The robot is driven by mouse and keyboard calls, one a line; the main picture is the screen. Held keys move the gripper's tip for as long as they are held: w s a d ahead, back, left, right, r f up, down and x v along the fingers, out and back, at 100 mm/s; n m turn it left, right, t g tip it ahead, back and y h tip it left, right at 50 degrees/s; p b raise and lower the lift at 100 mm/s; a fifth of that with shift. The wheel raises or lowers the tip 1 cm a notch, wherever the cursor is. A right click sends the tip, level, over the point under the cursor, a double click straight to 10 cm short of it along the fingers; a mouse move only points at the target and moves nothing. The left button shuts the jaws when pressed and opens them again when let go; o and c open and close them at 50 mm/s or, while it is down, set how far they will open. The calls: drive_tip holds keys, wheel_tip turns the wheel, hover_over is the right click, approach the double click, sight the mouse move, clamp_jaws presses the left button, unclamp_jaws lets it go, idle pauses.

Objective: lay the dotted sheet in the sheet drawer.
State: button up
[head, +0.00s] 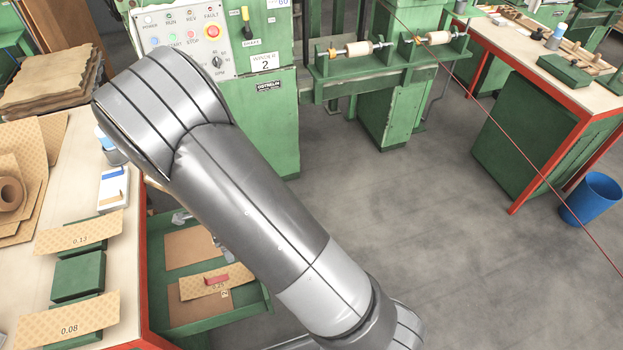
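The open green sheet drawer (262,297) stands out from the red-edged table, partly hidden by my arm. Plain brown sheets (190,248) lie in it. A tan patterned sheet (192,289), its printed number hard to read, shows over the drawer's front part; I cannot tell whether it touches the drawer's contents. A small red piece (217,280) shows on or just above it. A bit of grey metal, perhaps my gripper (222,246), shows beside my arm above the drawer. Its fingers are not clear. Patterned sheets marked 0.13 (62,238) and 0.08 (45,327) lie on the table across green blocks.
The table (120,285) also bears a green block (78,276), a white-and-blue box (113,188) and a brown paper roll (10,193). A green winder with a control panel (185,40) stands behind. A blue bin (592,198) is at right. The middle floor is clear.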

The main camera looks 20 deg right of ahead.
drive_tip(key=s+d+r+n+t+y, duration=0.1)
drive_tip(key=d+r+n, duration=0.35)
drive_tip(key=r, duration=0.75)
drive_tip(key=s+d+r+n+t+y, duration=0.15)
drive_tip(key=d+r+n, duration=0.3)
drive_tip(key=r, duration=0.75)
drive_tip(key=s+d+r+n+t+h, duration=0.3)
drive_tip(key=s+d+r+n, duration=0.4)
drive_tip(key=s+d+r, duration=0.5)
drive_tip(key=shift+s+d+n, duration=0.35)
drive_tip(key=shift+s+n, duration=0.05)
drive_tip(key=shift+s, duration=0.55)
